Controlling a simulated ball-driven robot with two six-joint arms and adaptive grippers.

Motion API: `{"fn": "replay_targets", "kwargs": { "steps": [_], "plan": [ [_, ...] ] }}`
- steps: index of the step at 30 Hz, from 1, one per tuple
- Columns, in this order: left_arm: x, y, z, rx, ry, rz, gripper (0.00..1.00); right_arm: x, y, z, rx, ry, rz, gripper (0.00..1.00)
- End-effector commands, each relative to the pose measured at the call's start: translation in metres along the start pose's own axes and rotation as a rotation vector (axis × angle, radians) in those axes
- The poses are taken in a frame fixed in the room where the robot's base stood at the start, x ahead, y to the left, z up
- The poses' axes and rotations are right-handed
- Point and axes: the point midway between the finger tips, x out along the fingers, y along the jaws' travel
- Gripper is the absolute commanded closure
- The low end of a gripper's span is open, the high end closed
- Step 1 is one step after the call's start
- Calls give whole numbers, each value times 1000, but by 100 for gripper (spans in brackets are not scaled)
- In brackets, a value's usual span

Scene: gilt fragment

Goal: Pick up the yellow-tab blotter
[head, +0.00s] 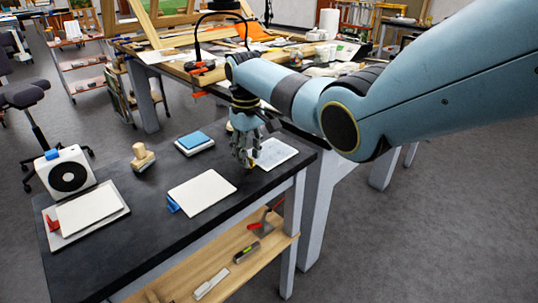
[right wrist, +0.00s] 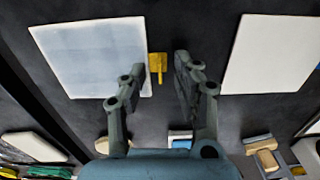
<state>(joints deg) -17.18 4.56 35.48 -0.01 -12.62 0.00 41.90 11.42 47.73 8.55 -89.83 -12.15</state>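The yellow-tab blotter (head: 277,152) is a pale bluish-white sheet lying flat near the right end of the dark table. It also shows at the left of the right wrist view (right wrist: 85,60). Its yellow tab (right wrist: 157,68) sticks out from the edge, and a bit shows in the head view. My right gripper (head: 245,158) points down over the tab. In the right wrist view its fingers (right wrist: 155,58) are apart, one on each side of the tab. Whether they touch it, I cannot tell. My left gripper is not in view.
A white board with a blue tab (head: 203,190) lies just left of my gripper. A blue-topped pad (head: 194,142), a wooden stamp (head: 142,157), a red-tab board (head: 90,212) and a white box with a black disc (head: 68,171) stand farther left. Tools lie on the lower shelf (head: 215,268).

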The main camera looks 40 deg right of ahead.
Motion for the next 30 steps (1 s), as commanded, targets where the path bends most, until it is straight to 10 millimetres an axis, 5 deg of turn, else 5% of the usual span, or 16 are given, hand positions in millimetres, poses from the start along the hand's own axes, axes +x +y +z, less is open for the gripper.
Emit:
{"fn": "replay_targets", "kwargs": {
  "steps": [8, 15, 30],
  "plan": [
    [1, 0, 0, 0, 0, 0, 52, 5, 0, 0, -1, 1, 1, 69],
    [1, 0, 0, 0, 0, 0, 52, 4, 0, 0, -1, 1, 1, 99],
    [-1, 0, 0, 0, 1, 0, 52, -4, 0, -1, -1, 3, 1, 100]
  ]
}}
